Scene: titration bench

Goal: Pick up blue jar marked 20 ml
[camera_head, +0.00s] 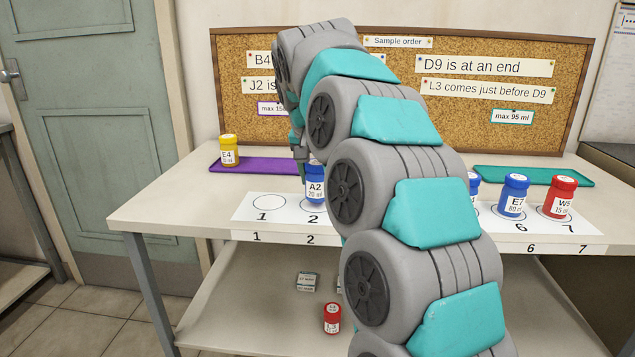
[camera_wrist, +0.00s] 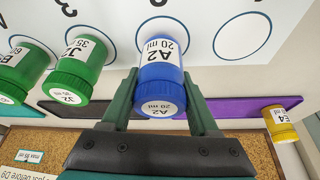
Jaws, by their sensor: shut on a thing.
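The blue jar marked A2, 20 ml (camera_head: 315,187) is upright at spot 2 on the white numbered strip, partly behind my arm in the head view. In the wrist view the jar (camera_wrist: 160,75) fills the space between the two dark green fingers, its label and lid readable. My gripper (camera_wrist: 161,88) is shut on it. In the head view my gripper is mostly hidden behind my arm. I cannot tell whether the jar's base touches the strip.
Green jars J2 (camera_wrist: 80,70) and one marked 60 (camera_wrist: 25,65) stand close beside it. Yellow jar E4 (camera_head: 229,150) is on the purple mat (camera_head: 262,166). Blue E7 (camera_head: 513,196) and red W5 (camera_head: 558,197) stand right. Spot 1 (camera_head: 268,203) is empty.

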